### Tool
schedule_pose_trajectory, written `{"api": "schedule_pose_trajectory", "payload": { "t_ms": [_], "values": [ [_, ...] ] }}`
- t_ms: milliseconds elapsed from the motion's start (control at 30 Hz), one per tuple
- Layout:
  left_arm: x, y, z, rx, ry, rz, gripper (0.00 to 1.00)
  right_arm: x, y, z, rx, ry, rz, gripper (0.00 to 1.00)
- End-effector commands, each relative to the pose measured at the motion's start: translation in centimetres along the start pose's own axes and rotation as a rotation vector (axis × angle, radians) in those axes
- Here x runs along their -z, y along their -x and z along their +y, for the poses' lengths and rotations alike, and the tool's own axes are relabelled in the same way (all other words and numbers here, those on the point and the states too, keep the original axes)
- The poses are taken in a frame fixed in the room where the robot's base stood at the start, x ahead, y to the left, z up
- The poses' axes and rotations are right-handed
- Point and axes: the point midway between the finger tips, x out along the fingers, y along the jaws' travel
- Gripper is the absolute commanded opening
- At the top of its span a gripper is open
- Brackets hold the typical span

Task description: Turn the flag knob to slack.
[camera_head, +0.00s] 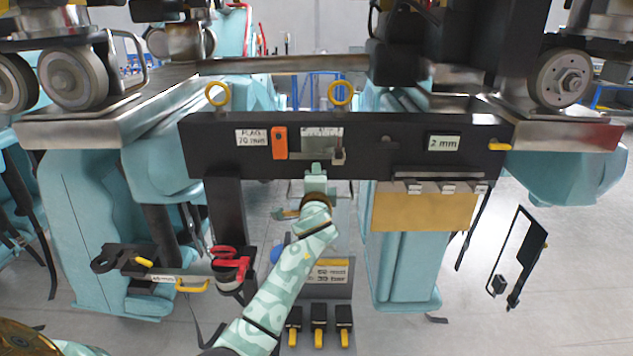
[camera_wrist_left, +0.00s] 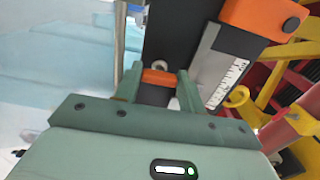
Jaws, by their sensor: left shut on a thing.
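My left gripper (camera_head: 316,168) reaches up to the lower edge of the dark beam (camera_head: 225,160), below a silver label plate (camera_head: 318,133). In the left wrist view, the left gripper (camera_wrist_left: 160,88) is shut on a small orange bar (camera_wrist_left: 158,76), apparently the flag knob. A pale round end shows just beyond it. My fingers hide the knob in the head view, and its setting cannot be read. The silver plate (camera_wrist_left: 222,75) and an orange block (camera_wrist_left: 262,18) are beside it in the wrist view.
A white flag label (camera_head: 252,138) and the orange block (camera_head: 280,142) sit left of the gripper. A small grey lever (camera_head: 339,156) is close on its right. Yellow rings (camera_head: 340,93) stand on top. A brass plate (camera_head: 425,208) hangs at right.

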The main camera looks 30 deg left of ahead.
Motion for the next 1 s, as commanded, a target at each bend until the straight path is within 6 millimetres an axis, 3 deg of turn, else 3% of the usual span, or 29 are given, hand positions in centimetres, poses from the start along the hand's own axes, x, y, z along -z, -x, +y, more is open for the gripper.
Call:
{"api": "schedule_pose_trajectory", "payload": {
  "t_ms": [367, 400, 467, 500, 867, 1000],
  "values": [
    [0.0, 0.0, 0.2, -0.005, 0.006, 0.000, 0.17, -0.1, 0.0, 0.2, -0.003, 0.002, -0.001, 0.00],
    [0.0, 0.0, 0.2, -0.005, 0.006, 0.000, 0.43, -0.1, 0.0, 0.2, -0.003, 0.002, -0.001, 0.00],
    [0.0, 0.0, 0.2, -0.004, 0.006, 0.000, 0.59, -0.1, 0.0, 0.2, -0.003, 0.002, -0.001, 0.00],
    [0.0, 0.0, 0.2, -0.004, 0.006, 0.000, 0.62, -0.1, 0.0, 0.2, -0.003, 0.002, -0.001, 0.00],
    [0.0, 0.0, 0.4, -0.007, -0.009, 0.000, 0.62, 0.0, 0.1, 0.2, -0.003, 0.001, 0.000, 0.00],
    [-0.1, 0.0, 0.1, -0.008, -0.163, -0.001, 0.62, 0.1, 1.1, 0.2, -0.003, 0.001, 0.001, 0.00]
  ]
}}
